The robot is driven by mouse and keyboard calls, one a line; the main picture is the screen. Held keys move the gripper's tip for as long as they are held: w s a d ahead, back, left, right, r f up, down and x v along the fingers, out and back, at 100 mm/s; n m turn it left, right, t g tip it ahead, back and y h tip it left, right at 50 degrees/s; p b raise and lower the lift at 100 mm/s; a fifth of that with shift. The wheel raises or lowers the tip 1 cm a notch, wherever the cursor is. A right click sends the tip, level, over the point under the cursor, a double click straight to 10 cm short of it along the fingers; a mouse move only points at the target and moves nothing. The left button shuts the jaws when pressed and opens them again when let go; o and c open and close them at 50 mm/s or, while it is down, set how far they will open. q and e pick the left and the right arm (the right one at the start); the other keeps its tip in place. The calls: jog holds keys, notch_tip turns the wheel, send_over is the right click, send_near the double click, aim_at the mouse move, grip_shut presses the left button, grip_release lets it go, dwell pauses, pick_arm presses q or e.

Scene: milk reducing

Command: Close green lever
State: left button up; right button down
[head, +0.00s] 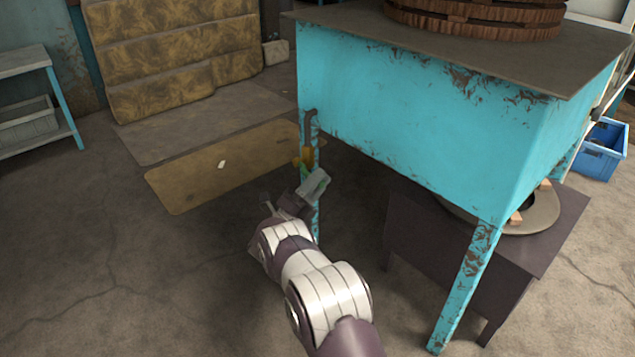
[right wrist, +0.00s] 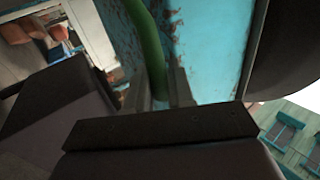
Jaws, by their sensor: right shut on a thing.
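The green lever (head: 305,172) shows as a small green patch by the turquoise table's far left leg, below a rusty pipe (head: 310,127) and an orange-brown fitting (head: 303,156). My right gripper (head: 312,186) is at the lever and hides much of it. In the right wrist view the green lever (right wrist: 148,45) is a curved green bar running down between the two fingers of my right gripper (right wrist: 158,90), which is shut on it. My left gripper is in neither view.
The turquoise rusty table (head: 420,120) stands close to my right arm. Under it is a dark low stand (head: 420,225) with a round burner (head: 545,213). A blue crate (head: 600,155) is at the right. The floor at left is open.

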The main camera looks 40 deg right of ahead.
jog(key=c, duration=1.1)
grip_release()
jog(key=shift+c, duration=0.2)
jog(key=shift+a+f, duration=0.15)
jog(key=shift+a, duration=0.15)
jog(key=p+v, duration=0.4)
jog(key=v, duration=0.8)
jog(key=shift+f, duration=0.1)
